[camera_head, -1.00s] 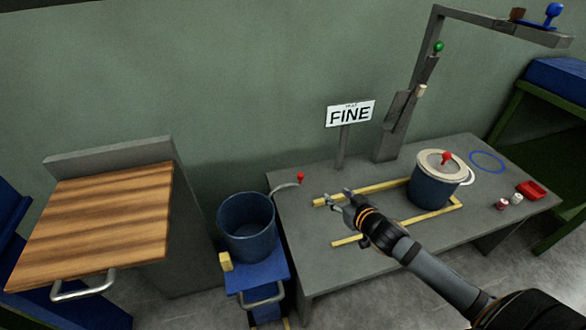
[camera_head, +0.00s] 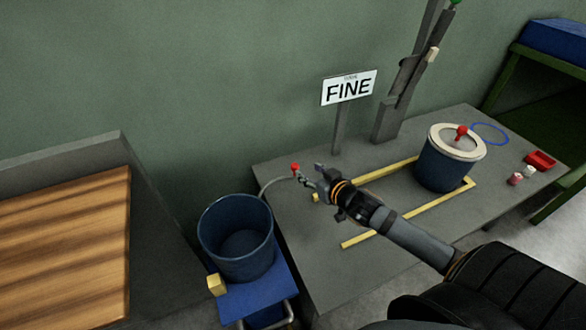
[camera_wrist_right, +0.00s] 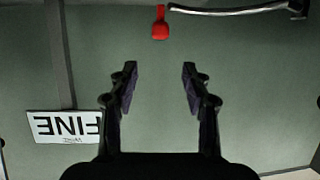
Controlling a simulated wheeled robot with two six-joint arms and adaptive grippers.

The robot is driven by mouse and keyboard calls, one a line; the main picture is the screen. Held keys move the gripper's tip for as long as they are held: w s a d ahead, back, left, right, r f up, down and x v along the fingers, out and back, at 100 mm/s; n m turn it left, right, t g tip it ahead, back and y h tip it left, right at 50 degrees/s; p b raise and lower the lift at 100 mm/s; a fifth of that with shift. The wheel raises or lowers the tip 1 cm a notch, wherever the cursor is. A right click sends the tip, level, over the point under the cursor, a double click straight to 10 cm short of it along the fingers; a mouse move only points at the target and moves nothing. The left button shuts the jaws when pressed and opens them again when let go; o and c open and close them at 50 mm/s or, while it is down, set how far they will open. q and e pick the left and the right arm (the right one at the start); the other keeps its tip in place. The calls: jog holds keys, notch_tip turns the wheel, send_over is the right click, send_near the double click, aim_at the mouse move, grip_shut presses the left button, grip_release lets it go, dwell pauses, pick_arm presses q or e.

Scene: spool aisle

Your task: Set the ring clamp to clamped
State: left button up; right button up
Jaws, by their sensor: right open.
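A curved grey bar with a red knob (camera_head: 295,167) stands at the left edge of the grey table; I take it to be the ring clamp's lever. Its other end is hidden behind the blue bucket in the head view. My right gripper (camera_head: 311,178) is just right of the red knob and appears apart from it. In the right wrist view the gripper (camera_wrist_right: 158,82) is open and empty, with the red knob (camera_wrist_right: 160,24) beyond the fingertips, roughly in line with the gap. The metal bar (camera_wrist_right: 235,10) runs right from the knob. My left gripper is out of view.
A blue bucket (camera_head: 235,222) stands on a blue stand (camera_head: 262,290) left of the table. A FINE sign (camera_head: 349,88) stands behind the gripper. A lidded blue pot (camera_head: 446,165) sits by yellow rails (camera_head: 400,218) at right. A wooden board (camera_head: 70,250) is at far left.

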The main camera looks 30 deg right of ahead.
aim_at(295, 165)
pick_arm(q)
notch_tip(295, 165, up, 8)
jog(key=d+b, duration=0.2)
jog(key=b, duration=0.1)
pick_arm(e)
jog(key=b+x, duration=0.1)
jog(key=x, duration=0.2)
jog(key=f+b+x, duration=0.1)
jog(key=x, duration=0.2)
jog(key=b+x, duration=0.1)
jog(key=x, duration=0.3)
jog(key=shift+s+f, duration=0.2)
jog(key=shift+s, duration=0.15)
jog(key=shift+w+f, duration=0.1)
jog(key=shift+w, duration=0.45)
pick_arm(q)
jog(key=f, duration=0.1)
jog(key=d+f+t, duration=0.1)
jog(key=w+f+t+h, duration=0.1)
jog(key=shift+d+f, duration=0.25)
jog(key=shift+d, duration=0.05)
pick_arm(e)
grip_shut()
